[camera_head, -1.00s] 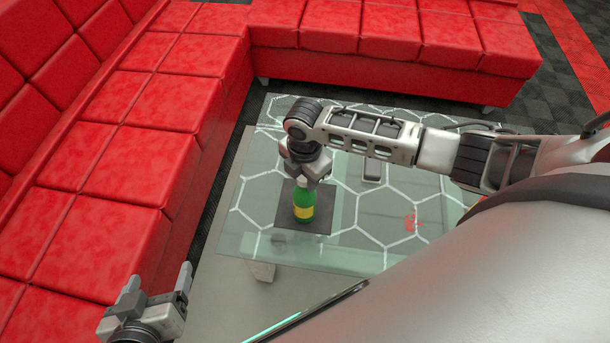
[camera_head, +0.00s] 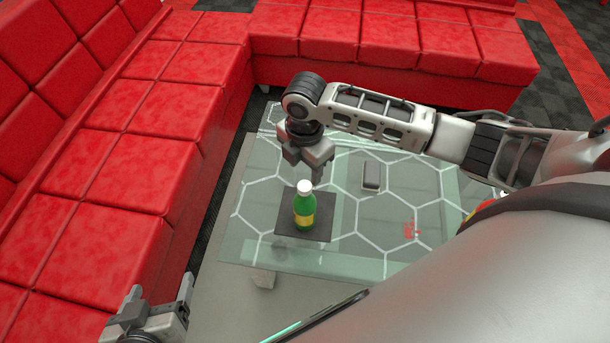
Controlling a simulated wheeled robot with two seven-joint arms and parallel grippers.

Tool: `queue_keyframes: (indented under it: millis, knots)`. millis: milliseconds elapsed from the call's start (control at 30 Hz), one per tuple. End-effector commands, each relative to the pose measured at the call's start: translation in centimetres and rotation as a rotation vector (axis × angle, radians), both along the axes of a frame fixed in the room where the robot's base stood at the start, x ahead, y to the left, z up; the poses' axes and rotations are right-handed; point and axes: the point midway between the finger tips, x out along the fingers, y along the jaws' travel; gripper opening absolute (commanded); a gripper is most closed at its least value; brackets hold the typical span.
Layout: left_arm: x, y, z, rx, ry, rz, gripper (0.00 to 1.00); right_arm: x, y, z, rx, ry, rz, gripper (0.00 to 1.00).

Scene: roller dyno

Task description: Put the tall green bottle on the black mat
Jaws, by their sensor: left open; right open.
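The green bottle (camera_head: 304,209) has a white cap and a yellow label. It stands upright on the black mat (camera_head: 321,227), which lies on the glass table. My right gripper (camera_head: 304,174) is open and empty, above and just behind the bottle, apart from it as far as I can see. My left gripper (camera_head: 160,296) is open and empty at the lower left, away from the bottle, beside the red sofa.
The glass table (camera_head: 375,262) has a white hexagon pattern. A small grey box (camera_head: 371,175) lies on it to the right of the mat. A red sofa (camera_head: 125,160) runs along the left and back. Table surface right of the mat is mostly clear.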

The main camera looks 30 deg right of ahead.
Motion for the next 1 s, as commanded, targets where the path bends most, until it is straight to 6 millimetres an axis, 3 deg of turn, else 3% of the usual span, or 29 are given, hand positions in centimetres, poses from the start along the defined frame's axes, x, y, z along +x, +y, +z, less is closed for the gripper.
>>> queue_keyframes:
  millis: [100,267,367,467,600,733,867,1000]
  knots:
    - [0.1,0.0,0.2,0.004,0.0,-0.002,0.78,0.0,0.0,2.2,0.001,-0.002,0.001,0.5]
    - [0.1,0.1,0.1,0.009,0.004,-0.003,0.78,-0.1,0.1,3.6,0.001,0.0,-0.001,0.5]
    - [0.1,0.1,-0.1,0.012,0.006,-0.004,0.78,-0.4,1.0,3.2,0.032,-0.013,-0.026,0.5]
    - [0.1,0.1,-0.1,0.013,0.006,-0.005,0.78,-1.4,3.6,1.5,0.124,-0.054,-0.112,0.5]
    - [0.1,0.1,0.0,0.013,0.006,-0.006,0.78,-3.4,8.6,-0.8,0.348,-0.143,-0.365,0.5]
    - [0.1,0.1,0.0,0.013,0.004,-0.006,0.78,-5.1,11.3,-1.4,0.564,-0.215,-0.672,0.5]
    - [0.1,0.1,0.1,0.012,0.002,-0.007,0.78,-6.9,11.3,-1.2,0.747,-0.282,-0.995,0.5]
    - [0.2,0.1,0.2,0.012,-0.001,-0.007,0.78,-9.0,9.2,-0.7,0.882,-0.359,-1.283,0.5]
